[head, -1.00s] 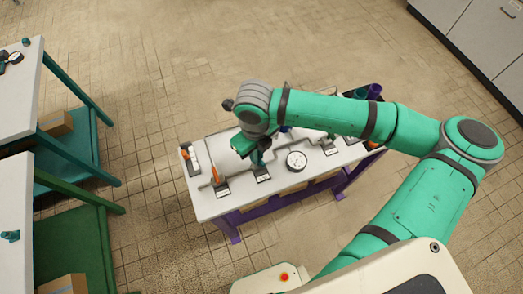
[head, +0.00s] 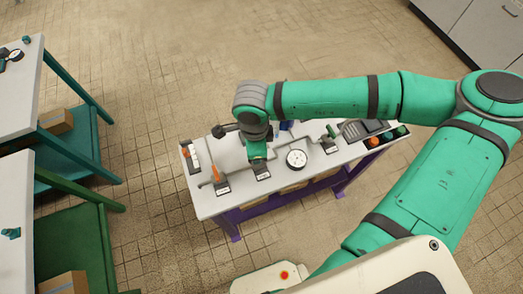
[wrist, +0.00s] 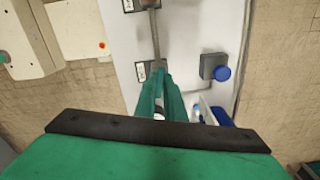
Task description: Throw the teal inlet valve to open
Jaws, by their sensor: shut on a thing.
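The white-topped bench with purple legs (head: 205,208) carries a row of grey pipes and valves. My gripper (head: 257,158) points down over the valve station left of the round gauge (head: 296,158), behind a label plate (head: 262,173). My gripper also shows in the wrist view (wrist: 160,80), its green fingers close together by a label plate (wrist: 152,68). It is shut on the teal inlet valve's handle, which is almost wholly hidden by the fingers. Whether the handle lies along or across its pipe cannot be seen.
An orange-handled valve (head: 215,174) stands close left of my gripper, and a green-handled valve (head: 330,132) to the right. A blue knob on a grey box (wrist: 221,73) is near my fingers. A dark tray (head: 393,140) holds loose parts.

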